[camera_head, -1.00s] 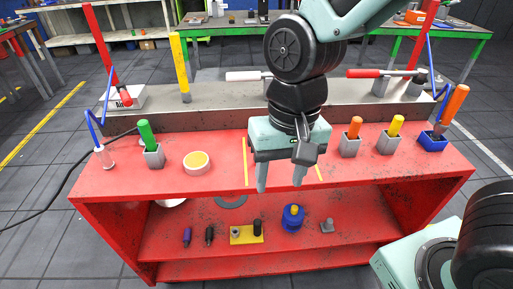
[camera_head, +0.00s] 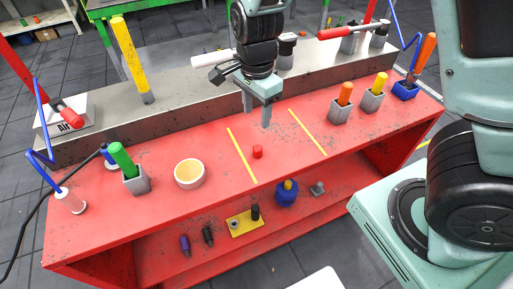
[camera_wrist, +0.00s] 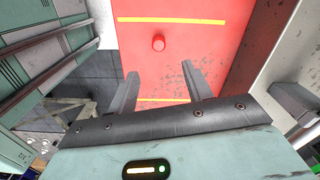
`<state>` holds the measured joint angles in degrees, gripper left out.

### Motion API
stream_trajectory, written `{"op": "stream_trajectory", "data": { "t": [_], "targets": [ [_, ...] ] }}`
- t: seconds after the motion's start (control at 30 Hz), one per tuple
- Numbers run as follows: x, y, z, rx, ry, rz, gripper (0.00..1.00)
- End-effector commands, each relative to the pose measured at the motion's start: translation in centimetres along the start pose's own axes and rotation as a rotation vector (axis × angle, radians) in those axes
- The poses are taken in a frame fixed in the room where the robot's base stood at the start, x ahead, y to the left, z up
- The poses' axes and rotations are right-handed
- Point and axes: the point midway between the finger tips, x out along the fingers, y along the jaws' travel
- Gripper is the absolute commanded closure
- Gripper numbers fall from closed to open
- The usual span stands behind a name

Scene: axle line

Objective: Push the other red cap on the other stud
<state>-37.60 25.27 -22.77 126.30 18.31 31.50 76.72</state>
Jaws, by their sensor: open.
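A small red cap (camera_head: 257,152) stands on the red bench top between two yellow lines. It also shows in the wrist view (camera_wrist: 158,43), beyond my fingertips. My gripper (camera_head: 258,112) is open and empty, fingers pointing down, behind the cap near the grey beam. In the wrist view my two fingers (camera_wrist: 160,74) are spread apart, with the cap ahead of the gap and not between them. I cannot make out a stud or a second red cap in either view.
On the red bench (camera_head: 215,215) stand a white cup with a yellow inside (camera_head: 189,173), a green-handled tool (camera_head: 122,158) and orange- and yellow-handled tools (camera_head: 345,93) in holders. The grey beam (camera_head: 185,118) runs behind. The lower shelf holds small parts and a blue pot (camera_head: 287,194).

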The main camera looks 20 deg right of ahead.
Motion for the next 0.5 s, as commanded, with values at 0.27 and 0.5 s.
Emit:
{"op": "stream_trajectory", "data": {
  "t": [0.27, 0.5],
  "targets": [
    [5.5, 0.1, -0.1, 0.001, 0.0, 0.005, 0.5],
    [7.2, 0.1, 0.0, -0.001, -0.001, 0.002, 0.5]
  ]
}}
